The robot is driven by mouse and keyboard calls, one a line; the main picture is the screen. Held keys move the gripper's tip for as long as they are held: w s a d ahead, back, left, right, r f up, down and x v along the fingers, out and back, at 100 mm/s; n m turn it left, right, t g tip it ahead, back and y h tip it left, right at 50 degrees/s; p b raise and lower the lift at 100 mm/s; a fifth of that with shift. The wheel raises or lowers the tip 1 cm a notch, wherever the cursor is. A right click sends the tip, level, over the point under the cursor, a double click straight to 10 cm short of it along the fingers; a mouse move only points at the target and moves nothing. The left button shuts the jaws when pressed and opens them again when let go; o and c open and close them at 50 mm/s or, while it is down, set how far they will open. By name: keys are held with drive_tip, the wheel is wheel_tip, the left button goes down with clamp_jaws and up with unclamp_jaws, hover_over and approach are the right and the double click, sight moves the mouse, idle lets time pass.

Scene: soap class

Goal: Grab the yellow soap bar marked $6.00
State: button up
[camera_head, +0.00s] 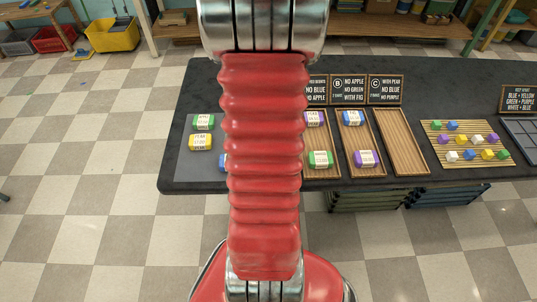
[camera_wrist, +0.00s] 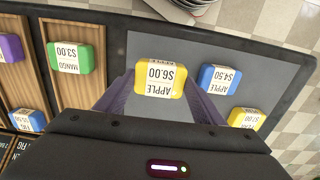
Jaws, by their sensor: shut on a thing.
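The yellow soap bar marked $6.00 (camera_wrist: 161,79), with a white APPLE label, is in the middle of the wrist view. My gripper (camera_wrist: 158,94) is shut on it, one dark finger on each side. I cannot tell whether the bar is lifted off the table. In the head view my red arm hides both the gripper and this bar. Another yellow bar (camera_head: 200,142) stands left of my arm; it also shows at the right of the wrist view (camera_wrist: 245,118).
A blue bar marked $4.50 (camera_wrist: 218,79) lies close to the held one. A green bar (camera_head: 203,121) lies at the table's left. Wooden trays hold a green $3.00 bar (camera_wrist: 69,58) and other bars; the right tray (camera_head: 399,140) is empty. A slatted board (camera_head: 433,128) bears small cubes.

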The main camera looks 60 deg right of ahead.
drive_tip(key=shift+r, duration=2.55)
drive_tip(key=shift+w, duration=0.1)
